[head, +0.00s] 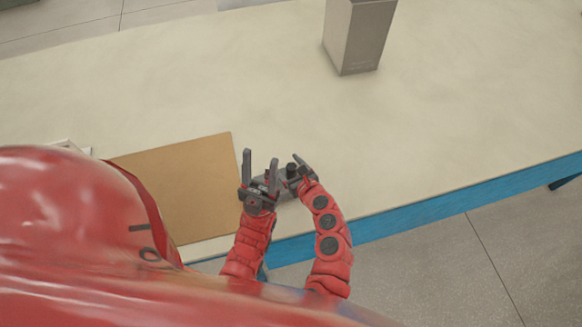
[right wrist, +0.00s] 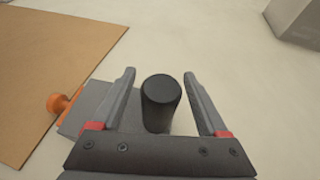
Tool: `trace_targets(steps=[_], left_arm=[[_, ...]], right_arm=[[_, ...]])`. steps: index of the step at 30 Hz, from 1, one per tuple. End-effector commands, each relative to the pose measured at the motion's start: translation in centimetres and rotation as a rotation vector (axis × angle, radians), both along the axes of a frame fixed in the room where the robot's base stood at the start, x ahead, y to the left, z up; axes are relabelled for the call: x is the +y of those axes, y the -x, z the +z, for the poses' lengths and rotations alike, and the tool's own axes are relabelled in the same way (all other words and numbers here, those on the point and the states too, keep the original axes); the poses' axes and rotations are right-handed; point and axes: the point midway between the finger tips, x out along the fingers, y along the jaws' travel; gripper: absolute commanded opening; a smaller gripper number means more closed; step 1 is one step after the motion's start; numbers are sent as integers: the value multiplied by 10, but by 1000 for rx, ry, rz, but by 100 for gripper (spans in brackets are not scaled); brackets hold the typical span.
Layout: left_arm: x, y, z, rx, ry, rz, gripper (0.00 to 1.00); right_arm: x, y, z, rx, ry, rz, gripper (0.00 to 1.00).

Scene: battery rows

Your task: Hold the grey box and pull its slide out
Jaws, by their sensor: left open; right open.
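The grey box (right wrist: 92,103) lies low on the table near its front edge. In the head view it is mostly hidden behind my grippers. A black upright cylinder (right wrist: 161,98) stands at the box, and an orange knob (right wrist: 60,103) sticks out at the box's left side. My right gripper (right wrist: 159,74) is open, with its fingers on either side of the black cylinder and visible gaps to it. My left gripper (head: 260,164) is open and empty just left of the right one, its fingers pointing away from me. Whether it touches the box cannot be told.
A brown board (head: 190,180) lies on the table (head: 450,120) left of the grippers. A tall grey container (head: 350,45) stands at the back. The table's blue front edge (head: 430,207) runs close by my forearms. The table's right side is clear.

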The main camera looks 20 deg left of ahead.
Motion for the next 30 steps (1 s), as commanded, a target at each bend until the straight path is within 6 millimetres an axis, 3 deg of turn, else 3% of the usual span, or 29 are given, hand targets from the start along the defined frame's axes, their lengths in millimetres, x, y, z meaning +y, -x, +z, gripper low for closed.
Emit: trace_targets(steps=[10, 22, 30], left_arm=[[0, 0, 0, 0, 0, 0, 50], [0, 0, 0, 0, 0, 0, 50], [0, 0, 0, 0, 0, 0, 50]], right_arm=[[1, -1, -2, 2, 1, 1, 75], [1, -1, -1, 2, 0, 1, 3], [1, -1, -1, 2, 0, 1, 0]])
